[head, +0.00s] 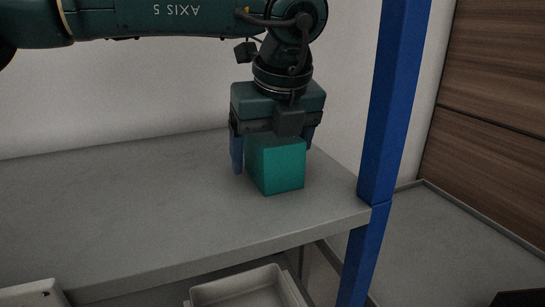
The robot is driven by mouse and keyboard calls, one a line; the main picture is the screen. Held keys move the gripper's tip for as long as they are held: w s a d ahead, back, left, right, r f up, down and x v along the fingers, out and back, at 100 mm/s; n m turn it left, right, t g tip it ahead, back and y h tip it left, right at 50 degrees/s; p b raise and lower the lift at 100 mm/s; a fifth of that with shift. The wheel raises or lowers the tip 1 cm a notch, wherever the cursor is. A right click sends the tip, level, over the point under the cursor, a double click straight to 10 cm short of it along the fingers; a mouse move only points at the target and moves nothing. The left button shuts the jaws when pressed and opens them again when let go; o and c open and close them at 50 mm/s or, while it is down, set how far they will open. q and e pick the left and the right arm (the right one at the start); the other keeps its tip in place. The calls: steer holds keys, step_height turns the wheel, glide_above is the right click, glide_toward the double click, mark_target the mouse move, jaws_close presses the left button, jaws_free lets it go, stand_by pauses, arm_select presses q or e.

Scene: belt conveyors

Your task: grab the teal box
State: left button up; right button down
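The teal box (283,168) stands upright on the grey table, near its right end. My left gripper (272,156) points down over the box from above. Its blue fingers are spread wide, one on each side of the box. A narrow gap shows between the left finger and the box. The right finger is partly hidden behind the box, so contact there is unclear. The gripper body covers part of the box's top. My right gripper is not in view.
The grey table (120,215) is otherwise clear. A blue post (388,110) rises at its right end, close to the gripper. A pale tray (240,288) sits below the front edge, and another pale container (30,292) is at the lower left. A white wall stands behind.

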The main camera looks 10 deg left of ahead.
arm_select(q)
steer(key=shift+c, duration=0.2)
steer(key=c, duration=1.1)
steer(key=shift+c, duration=0.2)
